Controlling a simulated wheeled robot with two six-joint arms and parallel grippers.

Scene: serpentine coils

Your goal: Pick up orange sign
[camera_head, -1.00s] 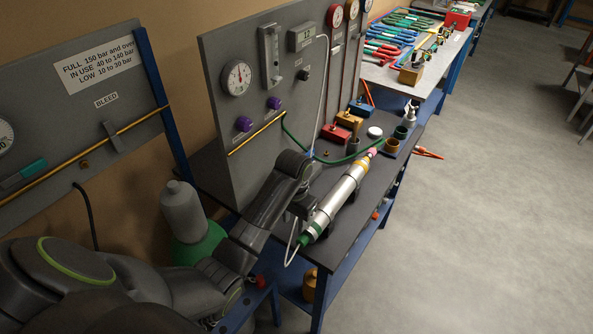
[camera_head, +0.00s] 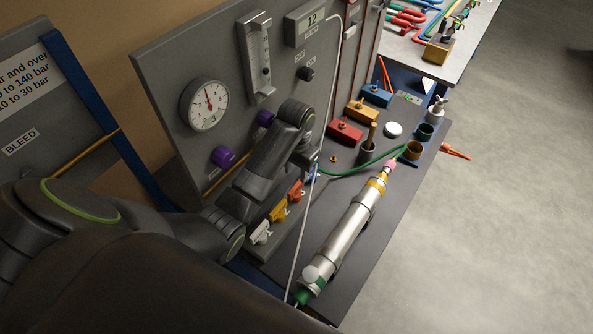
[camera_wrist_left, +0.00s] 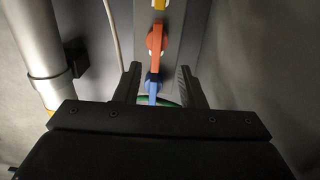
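The orange sign is not between the fingers. My right gripper does not show.
White (camera_head: 261,232) and yellow (camera_head: 279,211) tags continue the row. A silver cylinder (camera_head: 345,235) lies along the dark bench to the right. A thin pale hose (camera_head: 313,190) and a green hose (camera_head: 345,168) run close by. Cups and coloured blocks stand farther back.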

